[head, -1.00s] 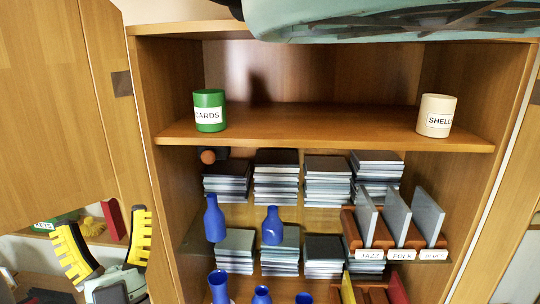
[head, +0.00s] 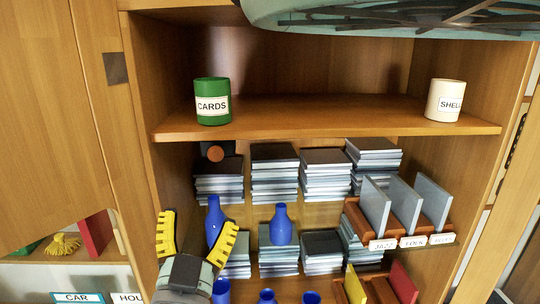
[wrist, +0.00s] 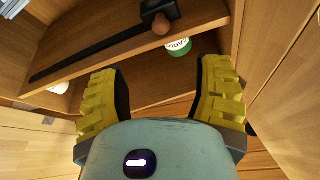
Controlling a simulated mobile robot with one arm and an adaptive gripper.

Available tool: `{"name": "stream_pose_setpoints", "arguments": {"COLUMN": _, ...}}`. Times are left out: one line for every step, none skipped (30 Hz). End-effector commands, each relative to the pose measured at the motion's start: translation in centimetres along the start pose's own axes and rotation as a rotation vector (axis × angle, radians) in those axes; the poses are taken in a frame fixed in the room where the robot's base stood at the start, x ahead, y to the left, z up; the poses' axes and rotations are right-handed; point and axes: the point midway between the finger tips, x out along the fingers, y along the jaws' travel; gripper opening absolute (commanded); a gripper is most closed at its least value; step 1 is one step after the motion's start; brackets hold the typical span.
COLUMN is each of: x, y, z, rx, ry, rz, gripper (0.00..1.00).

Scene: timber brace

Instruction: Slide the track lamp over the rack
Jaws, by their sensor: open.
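The track lamp (head: 215,152), a small dark block with a round orange-brown knob, hangs under the upper shelf at its left end. In the wrist view the lamp (wrist: 160,17) sits at one end of a long black track (wrist: 95,50). The rack (head: 412,236) is a brown wooden holder with grey upright sleeves and labels such as JAZZ and FOLK, at the right of the shelf below. My gripper (head: 200,219) has yellow ribbed fingers, open and empty, below the lamp and apart from it. The open fingers also show in the wrist view (wrist: 165,66).
A green CARDS can (head: 212,103) and a cream SHELLS can (head: 445,101) stand on the upper shelf (head: 330,118). Stacks of cases (head: 274,172) fill the shelf below. Blue bottles (head: 281,225) stand in front of them. A wooden door panel (head: 40,120) is at the left.

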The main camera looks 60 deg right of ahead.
Motion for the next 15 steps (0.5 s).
{"name": "stream_pose_setpoints", "arguments": {"x": 0.6, "y": -0.2, "z": 0.0, "rx": 0.006, "ry": 0.003, "rz": -0.006, "gripper": 0.65}}
{"name": "stream_pose_setpoints", "arguments": {"x": 0.8, "y": -0.2, "z": 0.1, "rx": 0.008, "ry": 0.0, "rz": -0.006, "gripper": 0.65}}
{"name": "stream_pose_setpoints", "arguments": {"x": 1.3, "y": -0.2, "z": 0.1, "rx": 0.006, "ry": 0.002, "rz": -0.006, "gripper": 0.65}}
{"name": "stream_pose_setpoints", "arguments": {"x": 1.8, "y": -0.2, "z": 0.0, "rx": 0.004, "ry": 0.005, "rz": -0.006, "gripper": 0.65}}
{"name": "stream_pose_setpoints", "arguments": {"x": 2.2, "y": -0.2, "z": 0.0, "rx": 0.003, "ry": 0.006, "rz": -0.008, "gripper": 0.65}}
{"name": "stream_pose_setpoints", "arguments": {"x": 2.8, "y": -0.2, "z": 0.1, "rx": 0.005, "ry": 0.004, "rz": -0.007, "gripper": 0.65}}
{"name": "stream_pose_setpoints", "arguments": {"x": 3.2, "y": -0.2, "z": 0.1, "rx": 0.007, "ry": 0.004, "rz": -0.007, "gripper": 0.65}}
{"name": "stream_pose_setpoints", "arguments": {"x": 3.6, "y": -0.3, "z": 0.1, "rx": 0.007, "ry": 0.005, "rz": -0.008, "gripper": 0.65}}
{"name": "stream_pose_setpoints", "arguments": {"x": 4.1, "y": -0.2, "z": 0.1, "rx": 0.005, "ry": 0.005, "rz": -0.007, "gripper": 0.65}}
{"name": "stream_pose_setpoints", "arguments": {"x": 4.4, "y": -0.2, "z": 0.1, "rx": 0.003, "ry": 0.004, "rz": -0.006, "gripper": 0.65}}
{"name": "stream_pose_setpoints", "arguments": {"x": 4.8, "y": -0.2, "z": 0.1, "rx": 0.003, "ry": 0.005, "rz": -0.006, "gripper": 0.65}}
{"name": "stream_pose_setpoints", "arguments": {"x": 5.3, "y": -0.2, "z": 0.1, "rx": 0.004, "ry": 0.005, "rz": -0.007, "gripper": 0.65}}
{"name": "stream_pose_setpoints", "arguments": {"x": 5.6, "y": -0.2, "z": 0.1, "rx": 0.005, "ry": 0.004, "rz": -0.007, "gripper": 0.65}}
{"name": "stream_pose_setpoints", "arguments": {"x": 6.0, "y": -0.2, "z": 0.1, "rx": 0.006, "ry": 0.004, "rz": -0.006, "gripper": 0.65}}
{"name": "stream_pose_setpoints", "arguments": {"x": 6.5, "y": -0.2, "z": 0.2, "rx": 0.005, "ry": 0.005, "rz": -0.007, "gripper": 0.65}}
